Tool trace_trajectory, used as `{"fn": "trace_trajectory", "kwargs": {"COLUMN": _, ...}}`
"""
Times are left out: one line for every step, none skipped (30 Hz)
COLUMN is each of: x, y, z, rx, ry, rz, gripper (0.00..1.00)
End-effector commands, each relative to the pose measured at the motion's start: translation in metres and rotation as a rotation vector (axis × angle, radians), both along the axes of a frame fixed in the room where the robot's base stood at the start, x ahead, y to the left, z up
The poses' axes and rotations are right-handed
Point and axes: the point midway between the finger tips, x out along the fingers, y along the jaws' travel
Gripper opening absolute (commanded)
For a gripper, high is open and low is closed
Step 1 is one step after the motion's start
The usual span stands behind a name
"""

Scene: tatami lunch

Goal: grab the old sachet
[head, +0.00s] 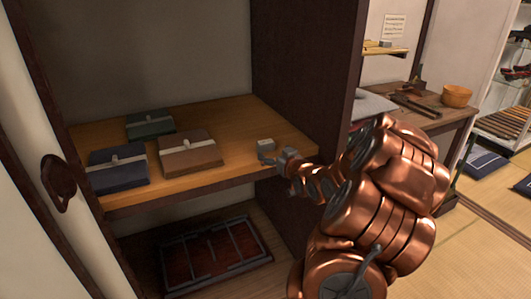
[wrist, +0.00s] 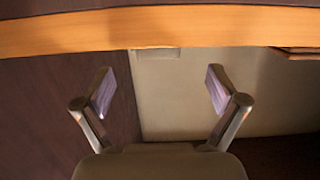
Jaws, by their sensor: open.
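A small pale block-like thing, which looks like the sachet (head: 265,144), lies on the wooden shelf (head: 232,125) near its right end. It also shows faintly in the wrist view (wrist: 156,54), pale against the pale back wall, between the lines of my fingers but beyond their tips. My gripper (head: 268,157) is at the shelf's front edge, just in front of the sachet. In the wrist view my gripper (wrist: 160,88) is open, with nothing between its fingers. The wrist picture looks upside down, with the shelf across the top.
Brown (head: 188,152), dark blue (head: 117,170) and green (head: 150,125) wrapped boxes stand on the shelf to the left. The cupboard's dark side wall (head: 305,75) closes the right side. A dark red tray (head: 215,258) lies below. The shelf between the brown box and sachet is clear.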

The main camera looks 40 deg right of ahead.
Motion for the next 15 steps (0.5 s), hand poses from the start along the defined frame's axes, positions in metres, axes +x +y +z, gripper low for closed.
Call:
{"fn": "trace_trajectory", "kwargs": {"x": 0.0, "y": -0.003, "z": -0.002, "rx": -0.001, "ry": -0.008, "rz": -0.002, "gripper": 0.96}}
{"fn": "trace_trajectory", "kwargs": {"x": 0.0, "y": -0.004, "z": -0.001, "rx": -0.001, "ry": -0.011, "rz": -0.002, "gripper": 0.96}}
{"fn": "trace_trajectory", "kwargs": {"x": 0.002, "y": -0.004, "z": -0.001, "rx": -0.002, "ry": -0.013, "rz": -0.002, "gripper": 0.96}}
{"fn": "trace_trajectory", "kwargs": {"x": 0.004, "y": -0.005, "z": -0.001, "rx": -0.002, "ry": -0.014, "rz": -0.002, "gripper": 0.96}}
{"fn": "trace_trajectory", "kwargs": {"x": 0.006, "y": -0.006, "z": -0.001, "rx": -0.003, "ry": -0.014, "rz": -0.002, "gripper": 0.96}}
{"fn": "trace_trajectory", "kwargs": {"x": 0.01, "y": -0.007, "z": -0.001, "rx": -0.003, "ry": -0.014, "rz": -0.002, "gripper": 0.96}}
{"fn": "trace_trajectory", "kwargs": {"x": 0.012, "y": -0.008, "z": -0.001, "rx": -0.004, "ry": -0.014, "rz": -0.001, "gripper": 0.96}}
{"fn": "trace_trajectory", "kwargs": {"x": 0.015, "y": -0.009, "z": -0.001, "rx": -0.004, "ry": -0.014, "rz": -0.001, "gripper": 0.96}}
{"fn": "trace_trajectory", "kwargs": {"x": 0.018, "y": -0.01, "z": -0.002, "rx": -0.004, "ry": -0.013, "rz": -0.002, "gripper": 0.96}}
{"fn": "trace_trajectory", "kwargs": {"x": 0.02, "y": -0.011, "z": -0.002, "rx": -0.003, "ry": -0.014, "rz": -0.002, "gripper": 0.96}}
{"fn": "trace_trajectory", "kwargs": {"x": 0.022, "y": -0.012, "z": -0.003, "rx": -0.003, "ry": -0.014, "rz": -0.002, "gripper": 0.96}}
{"fn": "trace_trajectory", "kwargs": {"x": 0.024, "y": -0.012, "z": -0.003, "rx": -0.002, "ry": -0.014, "rz": -0.002, "gripper": 0.96}}
{"fn": "trace_trajectory", "kwargs": {"x": 0.026, "y": -0.012, "z": -0.002, "rx": -0.002, "ry": -0.014, "rz": -0.002, "gripper": 0.96}}
{"fn": "trace_trajectory", "kwargs": {"x": 0.027, "y": -0.013, "z": -0.002, "rx": -0.002, "ry": -0.014, "rz": -0.002, "gripper": 0.96}}
{"fn": "trace_trajectory", "kwargs": {"x": 0.03, "y": -0.014, "z": -0.002, "rx": -0.002, "ry": -0.014, "rz": -0.002, "gripper": 0.96}}
